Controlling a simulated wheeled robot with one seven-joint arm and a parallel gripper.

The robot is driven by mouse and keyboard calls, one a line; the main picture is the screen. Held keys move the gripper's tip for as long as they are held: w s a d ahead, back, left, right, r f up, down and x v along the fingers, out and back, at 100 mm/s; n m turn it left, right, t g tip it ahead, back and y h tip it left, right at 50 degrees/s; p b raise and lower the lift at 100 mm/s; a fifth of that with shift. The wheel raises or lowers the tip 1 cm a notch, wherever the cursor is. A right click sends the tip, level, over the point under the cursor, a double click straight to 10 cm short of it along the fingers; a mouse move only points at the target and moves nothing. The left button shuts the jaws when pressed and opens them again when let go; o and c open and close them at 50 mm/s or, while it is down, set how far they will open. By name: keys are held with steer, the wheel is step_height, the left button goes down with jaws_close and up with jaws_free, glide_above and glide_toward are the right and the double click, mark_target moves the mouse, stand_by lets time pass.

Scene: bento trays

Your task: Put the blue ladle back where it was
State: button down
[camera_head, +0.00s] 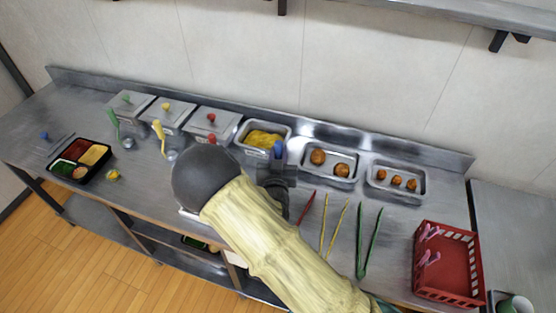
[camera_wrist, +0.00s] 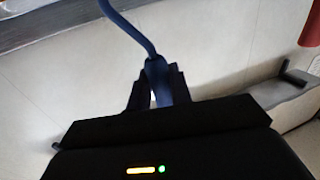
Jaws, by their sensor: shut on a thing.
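My gripper (camera_head: 278,168) is shut on the blue ladle (camera_head: 278,150), whose blue end shows just above the dark jaws in the head view. In the wrist view the ladle's curved blue handle (camera_wrist: 130,25) runs up and left from between the fingers (camera_wrist: 159,90). The ladle's bowl cannot be made out. The gripper is in front of an open steel container (camera_head: 264,136) with yellow food. A lid with a blue knob (camera_head: 44,135) lies at the far left of the counter.
Lidded containers with green (camera_head: 126,100), yellow (camera_head: 167,107) and red (camera_head: 211,118) knobs stand left. A filled bento tray (camera_head: 80,160) is further left. Two pans of brown balls (camera_head: 330,165), coloured tongs (camera_head: 369,240) and a red basket (camera_head: 447,262) are right.

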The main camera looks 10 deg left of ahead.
step_height(320, 180, down, 3)
steer(key=shift+r, duration=0.2)
steer(key=shift+f, duration=0.15)
steer(key=c, duration=1.3)
jaws_free()
